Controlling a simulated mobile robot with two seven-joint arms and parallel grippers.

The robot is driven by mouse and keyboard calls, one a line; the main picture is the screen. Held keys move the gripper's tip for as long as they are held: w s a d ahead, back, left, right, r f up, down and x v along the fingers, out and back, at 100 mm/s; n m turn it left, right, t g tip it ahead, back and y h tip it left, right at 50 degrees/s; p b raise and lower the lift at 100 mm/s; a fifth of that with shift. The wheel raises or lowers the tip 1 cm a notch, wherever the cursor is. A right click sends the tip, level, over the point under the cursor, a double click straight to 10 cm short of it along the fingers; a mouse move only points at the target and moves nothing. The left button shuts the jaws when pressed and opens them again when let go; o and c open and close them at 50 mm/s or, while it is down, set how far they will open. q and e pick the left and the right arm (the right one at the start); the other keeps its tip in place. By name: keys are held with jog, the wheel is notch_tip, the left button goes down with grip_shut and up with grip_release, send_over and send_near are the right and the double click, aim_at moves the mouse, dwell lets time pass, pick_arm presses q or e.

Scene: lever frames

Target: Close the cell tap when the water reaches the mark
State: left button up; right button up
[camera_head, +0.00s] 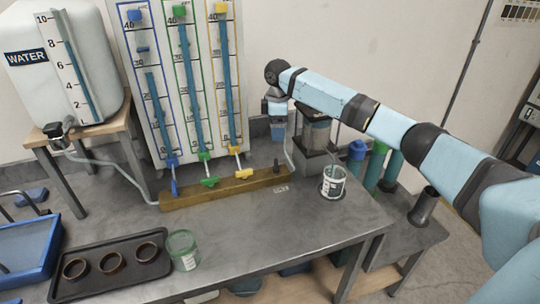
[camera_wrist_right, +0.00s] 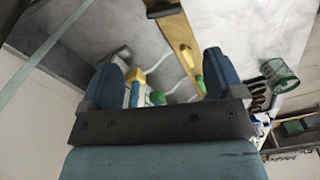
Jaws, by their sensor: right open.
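The wooden beam (camera_head: 225,188) carries blue (camera_head: 174,187), green (camera_head: 209,182) and yellow (camera_head: 243,174) taps under three tubes, and a small dark tap (camera_head: 277,166) at its right end. I cannot tell which one is the cell tap. The blue tap's handle points down; the green and yellow handles lie crosswise. Blue water shows in all three tubes, lowest in the blue-framed one. A clear vessel (camera_head: 316,132) stands on a grey stand; its level is unclear. My right gripper (camera_head: 278,133) hangs above the beam's right end, open and empty in the wrist view (camera_wrist_right: 160,76). My left gripper is out of view.
The water tank (camera_head: 90,40) stands on a table at left, with a hose to the beam. The middle worktop is clear.

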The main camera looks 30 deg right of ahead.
aim_at(277, 163)
jog(key=f, duration=1.3)
jog(key=shift+s+a+f, duration=0.1)
jog(key=shift+s+f, duration=0.1)
jog(key=shift+s, duration=0.1)
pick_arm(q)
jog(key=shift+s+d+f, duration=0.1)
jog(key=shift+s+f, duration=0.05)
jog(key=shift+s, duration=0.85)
pick_arm(e)
jog(key=c, duration=0.9)
jog(key=m+p, duration=0.1)
jog(key=p, duration=0.1)
jog(key=m+p, duration=0.1)
jog(key=p, duration=0.1)
jog(key=shift+a+r, duration=0.1)
jog(key=shift+r, duration=0.2)
jog(key=shift+f+m+p, duration=0.2)
jog(key=shift+m+p, duration=0.3)
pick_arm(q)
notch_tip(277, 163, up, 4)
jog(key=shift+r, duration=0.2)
pick_arm(e)
jog(key=shift+f, duration=0.1)
